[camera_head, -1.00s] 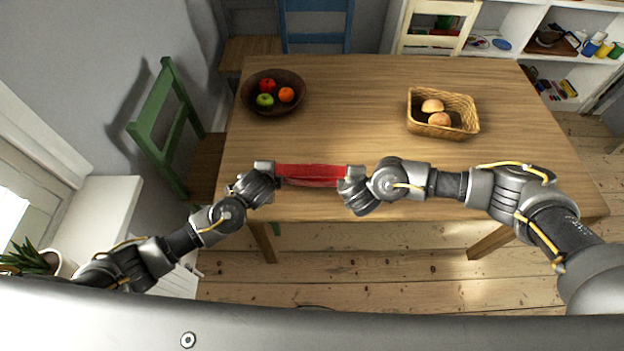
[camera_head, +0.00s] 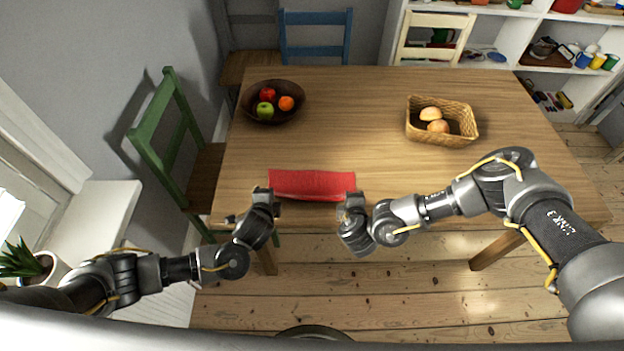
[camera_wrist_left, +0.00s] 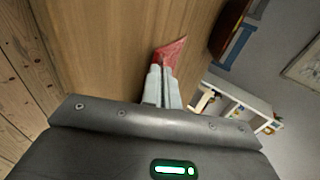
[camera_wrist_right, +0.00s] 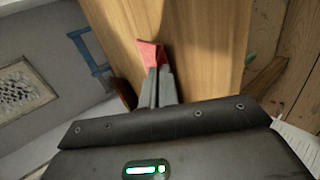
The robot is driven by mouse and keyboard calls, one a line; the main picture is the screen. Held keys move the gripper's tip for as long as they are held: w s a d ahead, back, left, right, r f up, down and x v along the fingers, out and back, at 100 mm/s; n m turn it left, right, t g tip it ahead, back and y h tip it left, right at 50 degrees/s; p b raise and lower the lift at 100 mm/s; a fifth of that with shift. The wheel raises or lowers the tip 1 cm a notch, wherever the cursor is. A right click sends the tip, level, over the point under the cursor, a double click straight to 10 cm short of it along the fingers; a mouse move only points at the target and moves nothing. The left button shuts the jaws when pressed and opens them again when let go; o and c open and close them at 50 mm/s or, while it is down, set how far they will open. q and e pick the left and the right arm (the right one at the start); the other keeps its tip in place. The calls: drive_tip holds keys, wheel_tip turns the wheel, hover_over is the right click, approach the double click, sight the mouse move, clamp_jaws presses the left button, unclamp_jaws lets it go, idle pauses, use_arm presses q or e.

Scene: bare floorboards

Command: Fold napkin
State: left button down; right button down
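The red napkin (camera_head: 312,183) lies as a wide, low band along the near side of the wooden table, and its near edge bulges slightly. My left gripper (camera_head: 263,194) is at the napkin's near left corner. In the left wrist view its fingers (camera_wrist_left: 161,70) are close together on the red cloth (camera_wrist_left: 172,50). My right gripper (camera_head: 351,201) is at the near right corner. In the right wrist view its fingers (camera_wrist_right: 155,70) are also shut on the cloth (camera_wrist_right: 148,52). The cloth's underside and its layers are hidden.
On the table (camera_head: 350,110) stand a dark fruit bowl (camera_head: 252,108) at the back left and a wicker basket (camera_head: 425,136) with round items at the right. The tabletop between them is clear. A green chair (camera_head: 157,150) stands at the left.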

use_arm(q)
drive_tip(key=c, duration=2.1)
unclamp_jaws()
use_arm(e)
drive_tip(key=c, duration=2.1)
unclamp_jaws()
use_arm(q)
drive_tip(key=o, duration=0.8)
use_arm(e)
drive_tip(key=o, duration=0.8)
use_arm(q)
drive_tip(key=shift+s+r, duration=0.1)
drive_tip(key=shift+r, duration=0.2)
use_arm(e)
drive_tip(key=shift+s+r, duration=0.1)
drive_tip(key=shift+r, duration=0.2)
use_arm(q)
drive_tip(key=s+r, duration=0.4)
drive_tip(key=r, duration=0.1)
drive_tip(key=s+r, duration=0.1)
drive_tip(key=r, duration=0.2)
drive_tip(key=shift+s+r, duration=0.2)
drive_tip(key=shift+s, duration=0.2)
use_arm(e)
drive_tip(key=s+r, duration=0.4)
drive_tip(key=r, duration=0.1)
drive_tip(key=s+r, duration=0.1)
drive_tip(key=r, duration=0.2)
drive_tip(key=shift+s+r, duration=0.2)
drive_tip(key=shift+s, duration=0.2)
